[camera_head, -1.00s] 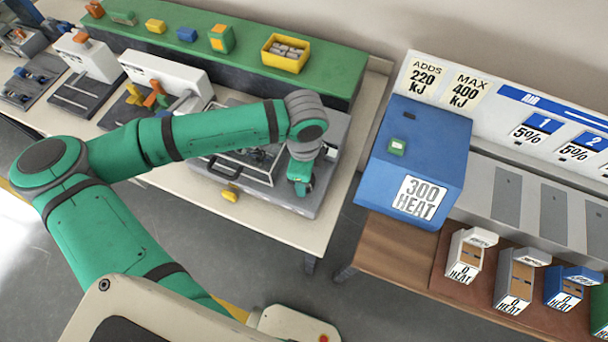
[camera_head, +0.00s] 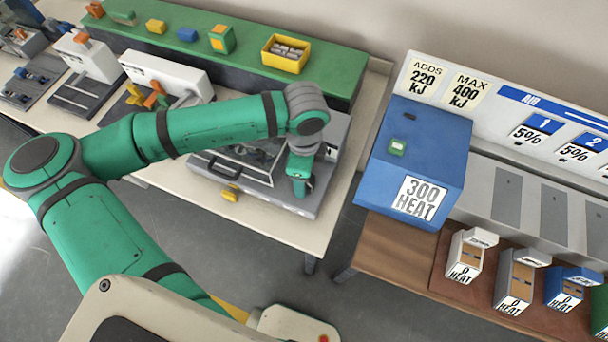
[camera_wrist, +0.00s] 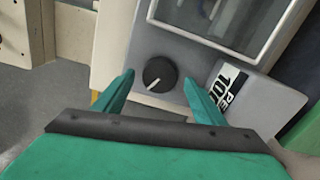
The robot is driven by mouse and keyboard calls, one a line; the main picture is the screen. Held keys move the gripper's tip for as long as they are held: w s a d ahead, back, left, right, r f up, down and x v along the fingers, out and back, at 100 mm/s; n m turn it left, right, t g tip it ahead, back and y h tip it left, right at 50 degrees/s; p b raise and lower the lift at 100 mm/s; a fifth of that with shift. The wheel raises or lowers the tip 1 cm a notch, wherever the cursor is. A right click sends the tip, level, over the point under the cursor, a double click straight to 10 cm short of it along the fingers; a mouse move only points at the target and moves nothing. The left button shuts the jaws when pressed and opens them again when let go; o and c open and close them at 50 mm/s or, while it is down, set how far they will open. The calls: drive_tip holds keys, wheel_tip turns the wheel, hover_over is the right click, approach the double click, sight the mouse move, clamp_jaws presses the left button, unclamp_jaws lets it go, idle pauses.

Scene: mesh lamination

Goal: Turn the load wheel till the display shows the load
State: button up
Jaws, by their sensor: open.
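A round black knob (camera_wrist: 160,74) with a white pointer line sits on the grey front of a machine in the wrist view. Its line points down and to the left. My gripper (camera_wrist: 158,80) is open, with one green finger on each side of the knob; I cannot tell whether they touch it. In the head view my gripper (camera_head: 300,188) is at the front right of the grey machine (camera_head: 265,192), and the knob is hidden there. A partly cut-off label reading "100" (camera_wrist: 230,82) is right of the knob. I see no readable load display.
The machine has a framed window (camera_wrist: 215,18) above the knob. A blue box marked "300 HEAT" (camera_head: 415,160) stands on a wooden bench to the right. A yellow bin (camera_head: 285,53) sits on the green shelf behind. A floor gap separates the table and bench.

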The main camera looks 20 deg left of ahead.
wheel_tip(320, 180, up, 9)
drive_tip(key=shift+f, duration=0.2)
idle(0.6)
